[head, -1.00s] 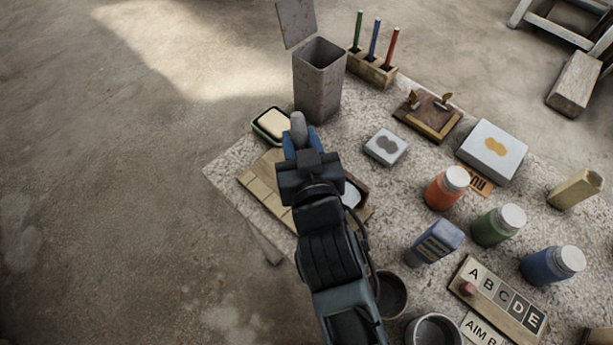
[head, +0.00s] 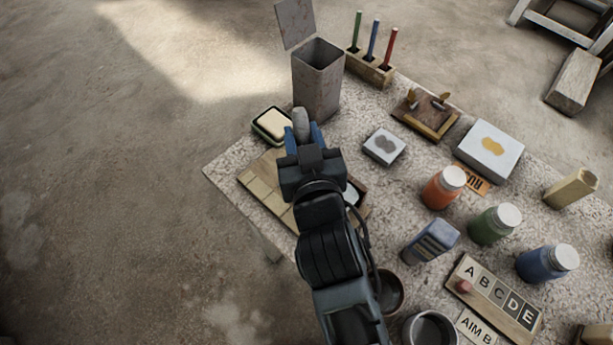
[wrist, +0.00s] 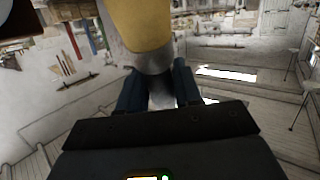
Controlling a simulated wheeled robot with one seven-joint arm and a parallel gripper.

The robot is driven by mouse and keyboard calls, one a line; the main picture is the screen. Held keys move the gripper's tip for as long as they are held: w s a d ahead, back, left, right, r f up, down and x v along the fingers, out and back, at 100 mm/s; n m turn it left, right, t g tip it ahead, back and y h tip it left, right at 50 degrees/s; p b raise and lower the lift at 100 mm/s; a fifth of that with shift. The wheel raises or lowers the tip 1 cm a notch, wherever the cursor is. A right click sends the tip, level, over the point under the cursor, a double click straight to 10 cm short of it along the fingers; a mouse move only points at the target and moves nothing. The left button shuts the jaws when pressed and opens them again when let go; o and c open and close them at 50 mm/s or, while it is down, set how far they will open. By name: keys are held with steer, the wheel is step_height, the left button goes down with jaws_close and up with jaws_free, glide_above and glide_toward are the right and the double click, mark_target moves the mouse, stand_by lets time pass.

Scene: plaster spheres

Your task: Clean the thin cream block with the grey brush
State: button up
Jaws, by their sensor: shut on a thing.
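My gripper (head: 302,137) is shut on the grey brush (head: 301,121), whose rounded grey end sticks out past the blue fingers. In the wrist view the fingers (wrist: 160,88) close around a grey part, with a large yellow-tan part (wrist: 140,25) beyond it. Another cream block (head: 271,122) lies in a dark green dish just left of the brush; I cannot tell whether the brush touches the dish.
A grey open-lidded bin (head: 316,85) stands just behind the brush. Orange (head: 443,188), green (head: 494,226) and blue (head: 547,263) jars stand to the right. A letter board (head: 492,300) lies at front right. The floor to the left is clear.

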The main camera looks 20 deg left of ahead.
mark_target(296, 116)
steer(key=shift+s+a, duration=0.2)
steer(key=shift+s, duration=0.05)
steer(key=shift+r, duration=0.2)
steer(key=shift+r+p, duration=1)
steer(key=shift+r, duration=0.05)
steer(key=shift+s, duration=0.1)
step_height(296, 116, up, 2)
steer(key=shift+r+p, duration=0.25)
steer(key=shift+p, duration=0.75)
steer(key=shift+r, duration=0.75)
steer(key=shift+a, duration=0.1)
